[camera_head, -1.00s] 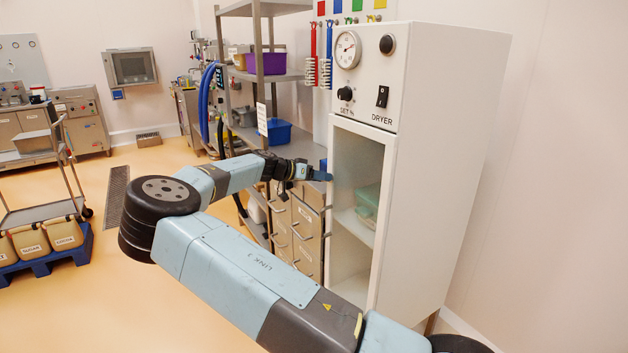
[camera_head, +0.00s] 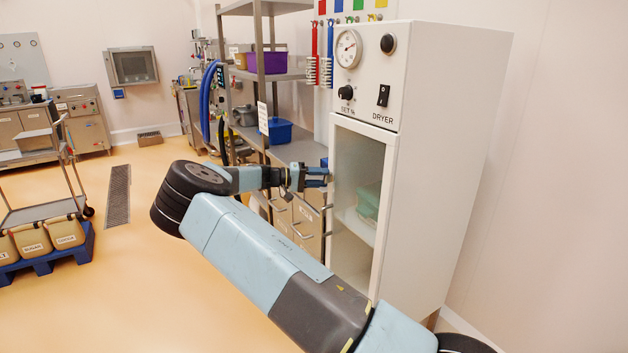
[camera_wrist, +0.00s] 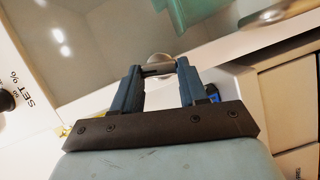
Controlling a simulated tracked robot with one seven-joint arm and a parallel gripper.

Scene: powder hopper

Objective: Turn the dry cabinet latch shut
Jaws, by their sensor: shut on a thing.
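The dry cabinet (camera_head: 450,150) is a tall white box with a glass door (camera_head: 355,205), which looks closed. My gripper (camera_head: 328,177) is at the left edge of this door in the head view. In the wrist view my gripper (camera_wrist: 158,68) has its two blue fingers on either side of a small metal latch (camera_wrist: 160,58) and is shut on it. The latch has a rounded silver part showing just beyond the fingertips. In the head view the latch is hidden by the fingers. A green container (camera_head: 368,202) stands behind the glass.
A gauge (camera_head: 348,48), a knob (camera_head: 346,92) and a black switch (camera_head: 383,95) sit above the door. A metal shelf rack (camera_head: 262,90) with bins and a drawer unit (camera_head: 305,225) stand close behind my gripper.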

